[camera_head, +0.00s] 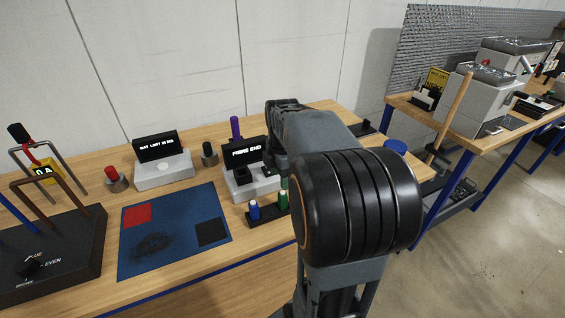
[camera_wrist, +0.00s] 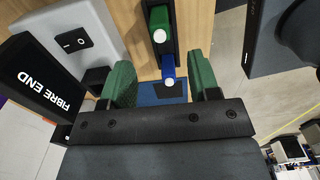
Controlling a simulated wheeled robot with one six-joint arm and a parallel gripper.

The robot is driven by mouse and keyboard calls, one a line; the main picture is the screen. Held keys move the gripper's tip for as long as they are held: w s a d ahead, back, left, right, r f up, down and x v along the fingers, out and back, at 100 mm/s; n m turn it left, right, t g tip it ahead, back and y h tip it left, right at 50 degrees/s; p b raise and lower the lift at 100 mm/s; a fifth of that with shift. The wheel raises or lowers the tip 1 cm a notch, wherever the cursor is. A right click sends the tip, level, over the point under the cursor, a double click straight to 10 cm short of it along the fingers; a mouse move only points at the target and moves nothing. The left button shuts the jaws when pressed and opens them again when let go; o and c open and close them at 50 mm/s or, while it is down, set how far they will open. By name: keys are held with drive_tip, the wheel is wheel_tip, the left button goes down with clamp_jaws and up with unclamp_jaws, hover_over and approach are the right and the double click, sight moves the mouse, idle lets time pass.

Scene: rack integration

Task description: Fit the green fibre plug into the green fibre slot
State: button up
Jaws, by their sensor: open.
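The green fibre plug (camera_wrist: 159,18) stands in a black holder (camera_wrist: 177,38), with its pale end towards the wrist camera. It also shows in the head view (camera_head: 283,201), partly behind my arm. My gripper (camera_wrist: 161,80) is open, its two green-padded fingers apart. In the wrist view the green plug appears just beyond the fingertips, with no finger touching it visibly. The blue plug (camera_wrist: 167,66) appears between the fingers; depth is unclear. The grey box (camera_wrist: 92,22) with the FIBRE END sign (camera_wrist: 42,82) is left of the fingers. I cannot make out a green slot.
A blue mat (camera_head: 150,250) with red and black squares lies left of the holder. A blue round thing (camera_head: 395,146) is right of my arm.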

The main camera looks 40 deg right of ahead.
drive_tip(key=shift+r, duration=2.15)
drive_tip(key=f+m, duration=0.1)
drive_tip(key=m, duration=0.4)
drive_tip(key=f+m, duration=0.1)
drive_tip(key=m, duration=0.2)
drive_tip(key=shift+a+f+t, duration=0.25)
drive_tip(key=shift+f+t, duration=0.05)
drive_tip(key=shift+f, duration=0.05)
drive_tip(key=s+a+f+m+t, duration=0.1)
drive_tip(key=s+a+f+m, duration=0.1)
drive_tip(key=s+a+m, duration=0.2)
drive_tip(key=s+a+f+m+t, duration=0.1)
drive_tip(key=s+a+m+t, duration=0.1)
drive_tip(key=a, duration=0.9)
drive_tip(key=shift+s+a+f+m, duration=0.2)
drive_tip(key=shift+s+f+m, duration=0.15)
drive_tip(key=shift+s+m, duration=0.55)
